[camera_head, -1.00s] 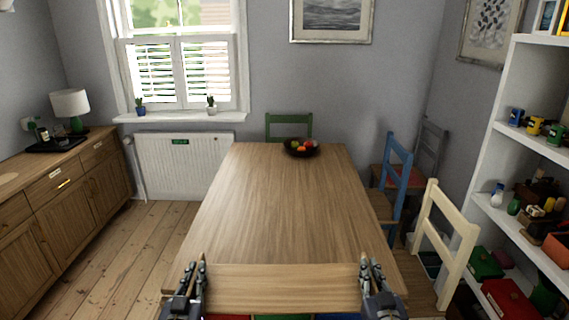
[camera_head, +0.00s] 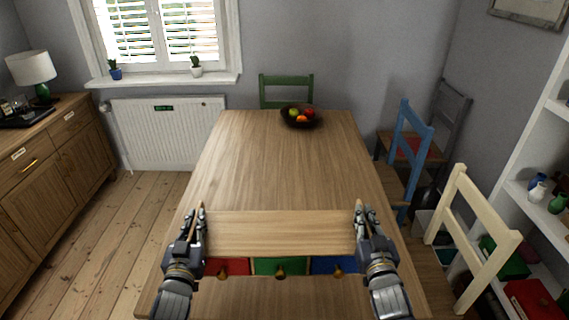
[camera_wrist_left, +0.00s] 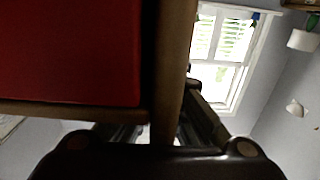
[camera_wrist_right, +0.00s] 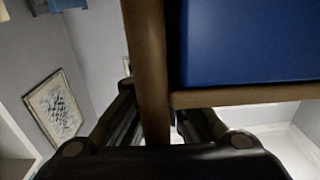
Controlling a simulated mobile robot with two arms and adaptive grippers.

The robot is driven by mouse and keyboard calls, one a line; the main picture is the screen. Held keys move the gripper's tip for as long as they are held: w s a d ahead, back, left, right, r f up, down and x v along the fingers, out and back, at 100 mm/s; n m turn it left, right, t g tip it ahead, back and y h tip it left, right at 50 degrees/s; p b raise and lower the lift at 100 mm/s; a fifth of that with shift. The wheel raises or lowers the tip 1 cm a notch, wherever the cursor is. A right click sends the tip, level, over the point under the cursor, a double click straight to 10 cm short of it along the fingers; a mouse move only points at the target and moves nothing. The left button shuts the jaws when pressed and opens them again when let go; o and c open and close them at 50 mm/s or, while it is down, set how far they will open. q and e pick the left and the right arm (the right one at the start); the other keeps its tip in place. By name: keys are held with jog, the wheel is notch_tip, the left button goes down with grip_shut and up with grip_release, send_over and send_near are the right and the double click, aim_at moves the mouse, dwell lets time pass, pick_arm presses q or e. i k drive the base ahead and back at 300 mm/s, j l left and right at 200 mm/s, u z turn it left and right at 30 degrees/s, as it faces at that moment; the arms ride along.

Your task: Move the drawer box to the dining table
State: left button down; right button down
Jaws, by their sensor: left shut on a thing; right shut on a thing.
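The drawer box (camera_head: 280,232) has a wooden top and red, green and blue drawer fronts with small knobs facing me. It is between my two grippers, over the near part of the wooden dining table (camera_head: 285,165). My left gripper (camera_head: 200,212) is shut on its left side wall, beside the red drawer (camera_wrist_left: 70,50). My right gripper (camera_head: 360,210) is shut on its right side wall, beside the blue drawer (camera_wrist_right: 250,40). I cannot tell whether the box's underside touches the table.
A fruit bowl (camera_head: 301,117) stands at the table's far end. A green chair (camera_head: 286,90) is behind it. Blue (camera_head: 408,150) and cream (camera_head: 470,235) chairs stand along the right side. The middle of the table is clear. A sideboard (camera_head: 55,160) is at the left.

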aim_at(284, 192)
jog(key=i, duration=1.25)
jog(key=z, duration=0.05)
